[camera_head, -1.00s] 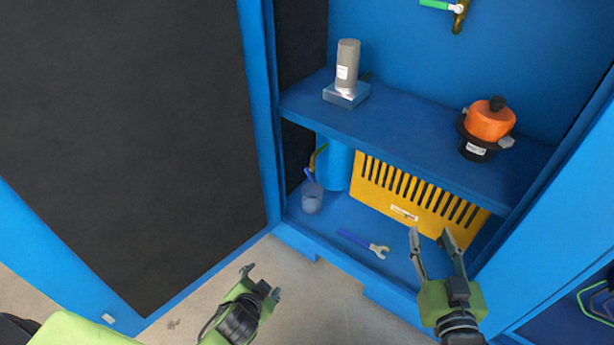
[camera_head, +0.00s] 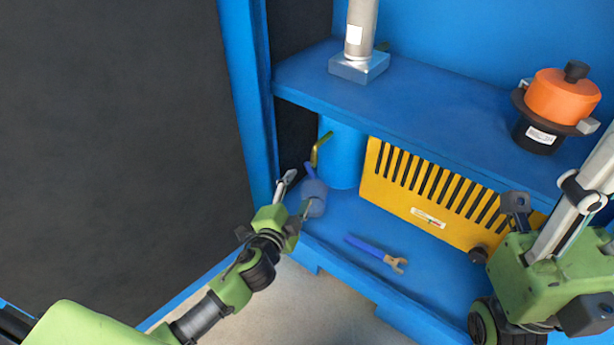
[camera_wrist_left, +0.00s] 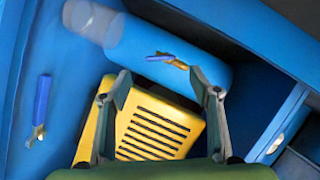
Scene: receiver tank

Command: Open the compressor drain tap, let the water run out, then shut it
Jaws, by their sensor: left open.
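The blue tank (camera_head: 342,158) stands upright at the left of the lower shelf. A brass pipe (camera_head: 319,147) with a blue tap lever (camera_head: 309,171) is at its left side. A translucent cup (camera_head: 316,196) stands below the tap, partly hidden by my left gripper (camera_head: 296,194), which is open in front of it. In the left wrist view the open fingers (camera_wrist_left: 158,82) are apart with nothing between them, and the lever (camera_wrist_left: 158,58) shows just beyond them against the tank (camera_wrist_left: 190,62). My right gripper (camera_head: 498,228) is at the right; its jaw opening is unclear.
A yellow slotted panel (camera_head: 425,200) stands right of the tank. A blue-handled wrench (camera_head: 372,250) lies on the lower shelf. The upper shelf (camera_head: 430,115) holds a grey cylinder (camera_head: 361,25) and an orange-topped device (camera_head: 561,98). A blue cabinet post and dark panel bound the left.

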